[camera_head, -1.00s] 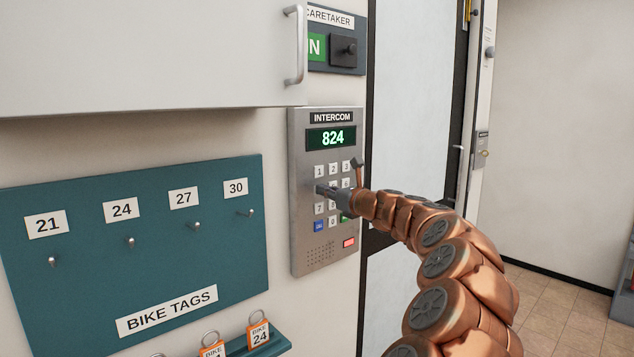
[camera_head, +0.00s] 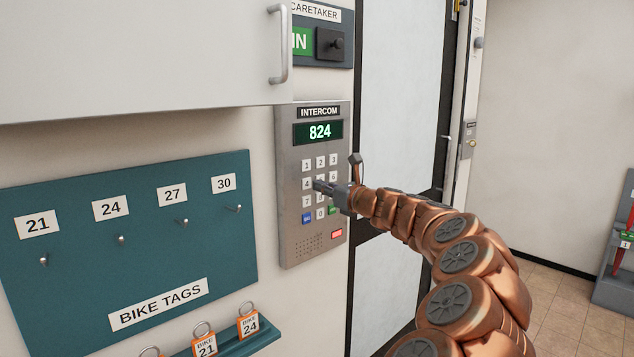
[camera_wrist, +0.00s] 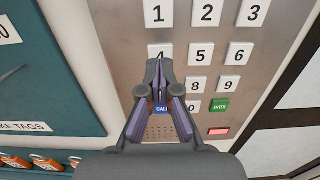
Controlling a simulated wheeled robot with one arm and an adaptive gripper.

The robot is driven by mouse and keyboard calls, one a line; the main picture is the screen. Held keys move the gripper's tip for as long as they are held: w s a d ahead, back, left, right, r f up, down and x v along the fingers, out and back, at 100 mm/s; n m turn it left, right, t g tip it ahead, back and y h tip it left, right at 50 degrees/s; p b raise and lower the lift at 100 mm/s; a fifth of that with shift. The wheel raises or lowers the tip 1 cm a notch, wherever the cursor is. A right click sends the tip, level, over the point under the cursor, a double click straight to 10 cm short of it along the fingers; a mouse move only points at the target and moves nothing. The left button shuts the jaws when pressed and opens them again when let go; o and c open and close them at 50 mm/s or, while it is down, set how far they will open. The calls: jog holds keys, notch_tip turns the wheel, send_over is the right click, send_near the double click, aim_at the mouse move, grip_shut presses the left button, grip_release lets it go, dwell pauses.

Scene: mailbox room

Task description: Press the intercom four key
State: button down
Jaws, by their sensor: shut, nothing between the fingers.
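The intercom (camera_head: 290,225) is a grey metal panel on the wall with white number keys. Its green display (camera_head: 319,132) reads 824. The four key (camera_head: 307,184) is in the left column, second row. My gripper (camera_head: 318,185) is shut and empty, its tips just right of the four key in the head view. In the wrist view the closed fingertips (camera_wrist: 158,62) overlap the lower part of the four key (camera_wrist: 160,50). I cannot tell whether they touch it. The five key is hidden behind my gripper in the head view.
A blue CALL key (camera_head: 307,218), a green ENTER key (camera_head: 332,209) and a red key (camera_head: 337,234) sit low on the panel. A white cabinet (camera_head: 140,55) juts out above left. The bike tags board (camera_head: 130,250) hangs left, and a door (camera_head: 400,100) stands right.

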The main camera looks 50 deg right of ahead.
jog(key=s+b, duration=0.1)
jog(key=s, duration=0.9)
jog(key=shift+a+b, duration=0.3)
jog(key=shift+f, duration=0.1)
